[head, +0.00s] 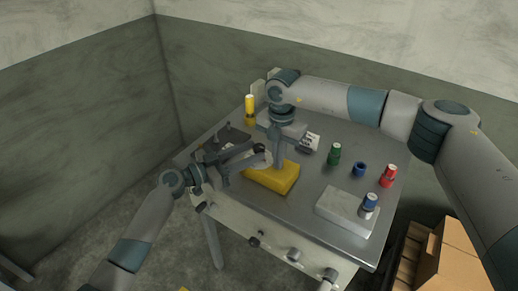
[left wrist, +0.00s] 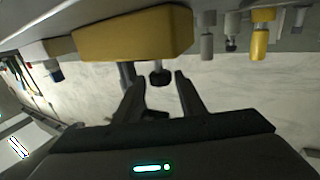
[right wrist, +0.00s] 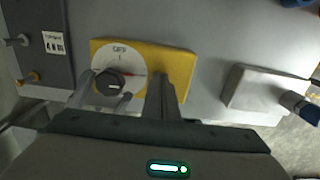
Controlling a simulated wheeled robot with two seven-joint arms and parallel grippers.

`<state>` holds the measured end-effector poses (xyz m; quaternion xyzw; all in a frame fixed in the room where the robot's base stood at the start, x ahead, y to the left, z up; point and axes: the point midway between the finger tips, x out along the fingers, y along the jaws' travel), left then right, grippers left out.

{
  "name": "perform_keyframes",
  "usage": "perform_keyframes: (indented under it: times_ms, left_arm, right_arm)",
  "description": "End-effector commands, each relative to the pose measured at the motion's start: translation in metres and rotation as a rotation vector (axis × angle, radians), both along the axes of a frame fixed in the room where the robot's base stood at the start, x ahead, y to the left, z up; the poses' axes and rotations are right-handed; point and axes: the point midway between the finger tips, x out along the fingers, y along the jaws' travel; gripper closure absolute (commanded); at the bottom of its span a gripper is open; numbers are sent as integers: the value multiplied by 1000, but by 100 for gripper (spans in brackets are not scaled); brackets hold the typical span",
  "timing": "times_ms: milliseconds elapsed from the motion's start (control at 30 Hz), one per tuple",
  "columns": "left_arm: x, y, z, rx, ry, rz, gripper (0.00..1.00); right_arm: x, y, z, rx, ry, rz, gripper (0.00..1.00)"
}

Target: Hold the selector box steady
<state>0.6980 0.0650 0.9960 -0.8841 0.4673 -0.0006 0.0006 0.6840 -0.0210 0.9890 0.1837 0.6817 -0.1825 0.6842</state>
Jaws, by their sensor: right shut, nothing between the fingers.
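The yellow selector box (head: 280,182) lies on the metal table near its front edge. In the right wrist view the box (right wrist: 180,63) has a white dial marked OFF and a black knob (right wrist: 112,86). My right gripper (right wrist: 163,76) is shut and empty, pointing down at the plain yellow part beside the dial; I cannot tell whether it touches. My left gripper (head: 254,156) comes in low from the left. In the left wrist view its fingers (left wrist: 162,76) are open, with the knob (left wrist: 160,77) showing between them and gaps on both sides.
A pale grey block (head: 340,207) stands right of the box, with a blue-capped connector (head: 370,201) at its end. Green (head: 334,154), blue (head: 359,169) and red (head: 388,175) parts stand behind it. A dark panel (right wrist: 38,42) is left of the box. A cardboard box (head: 450,255) is at lower right.

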Motion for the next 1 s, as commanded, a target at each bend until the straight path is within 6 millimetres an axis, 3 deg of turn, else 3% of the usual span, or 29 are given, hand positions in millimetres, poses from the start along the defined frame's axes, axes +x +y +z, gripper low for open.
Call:
perform_keyframes:
  times_ms: [33, 300, 633, 767, 1000]
  left_arm:
    - [4, -7, 0, -1, -1, -1, 63]
    - [18, -26, -1, -1, 0, 0, 63]
    - [19, -28, -1, 0, 0, 0, 63]
    - [19, -28, -1, 0, 0, 0, 92]
    - [18, -28, -1, 1, 1, 2, 94]
  right_arm:
    - [-5, -1, -9, -6, 14, 3, 100]
    - [-5, -1, -9, -6, 14, 3, 100]
    - [-5, -1, -9, -6, 13, 3, 100]
    - [-5, -1, -9, -6, 13, 3, 100]
    - [-4, -1, -9, -6, 13, 2, 100]
